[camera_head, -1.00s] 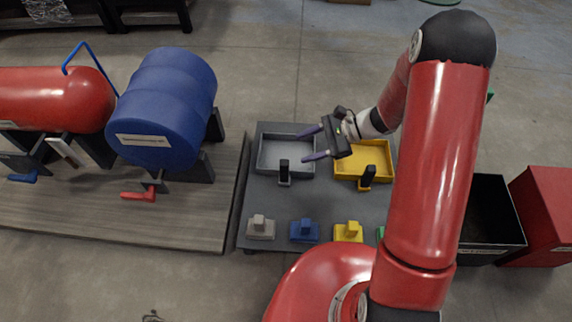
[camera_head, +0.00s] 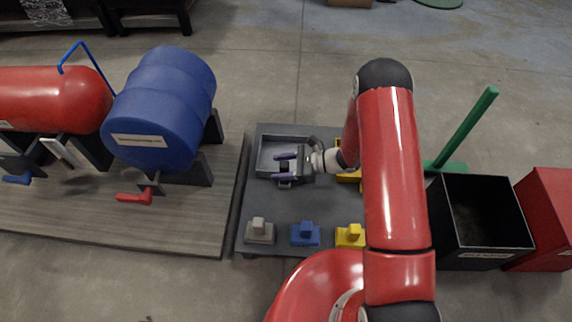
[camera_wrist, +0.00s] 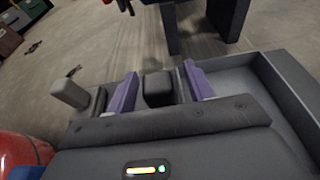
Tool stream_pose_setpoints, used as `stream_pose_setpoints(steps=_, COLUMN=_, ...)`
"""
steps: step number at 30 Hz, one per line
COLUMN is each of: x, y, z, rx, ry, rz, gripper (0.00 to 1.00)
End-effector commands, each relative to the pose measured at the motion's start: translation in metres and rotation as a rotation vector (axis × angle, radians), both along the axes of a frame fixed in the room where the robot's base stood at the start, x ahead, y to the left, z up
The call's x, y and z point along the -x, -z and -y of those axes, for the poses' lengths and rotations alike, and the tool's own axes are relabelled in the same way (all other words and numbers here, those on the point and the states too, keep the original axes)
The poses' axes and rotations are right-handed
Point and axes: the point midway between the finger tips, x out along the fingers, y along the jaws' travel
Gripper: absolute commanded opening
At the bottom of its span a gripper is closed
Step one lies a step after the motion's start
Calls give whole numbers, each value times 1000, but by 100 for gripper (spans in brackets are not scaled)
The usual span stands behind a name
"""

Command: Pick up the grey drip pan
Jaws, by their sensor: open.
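The grey drip pan (camera_head: 277,146) lies at the back left of the dark grey low table (camera_head: 310,205). My gripper (camera_head: 276,167) is open at the pan's front side, its purple fingers pointing left. In the wrist view, the gripper (camera_wrist: 160,70) has a dark upright block, apparently the pan's handle (camera_wrist: 157,89), between its spread fingers. No grip on it shows. Part of the grey pan (camera_wrist: 290,78) fills the right side of the wrist view. My gripper's body hides some of the pan's front right corner.
A yellow pan (camera_head: 348,177) is mostly behind my arm. Grey (camera_head: 259,231), blue (camera_head: 305,234) and yellow (camera_head: 350,236) handled blocks line the table's front. A black bin (camera_head: 482,220) stands right.

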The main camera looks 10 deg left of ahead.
Motion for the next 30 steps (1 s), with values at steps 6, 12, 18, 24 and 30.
stream_pose_setpoints(steps=6, x=0, y=2, z=-8, rx=0, ry=1, rz=0, gripper=53)
stream_pose_setpoints(steps=12, x=0, y=2, z=-8, rx=0, ry=1, rz=0, gripper=41)
stream_pose_setpoints(steps=18, x=1, y=2, z=-8, rx=0, ry=1, rz=0, gripper=15)
stream_pose_setpoints(steps=24, x=1, y=2, z=-8, rx=0, ry=1, rz=0, gripper=0)
stream_pose_setpoints(steps=30, x=0, y=2, z=-8, rx=-1, ry=0, rz=2, gripper=0)
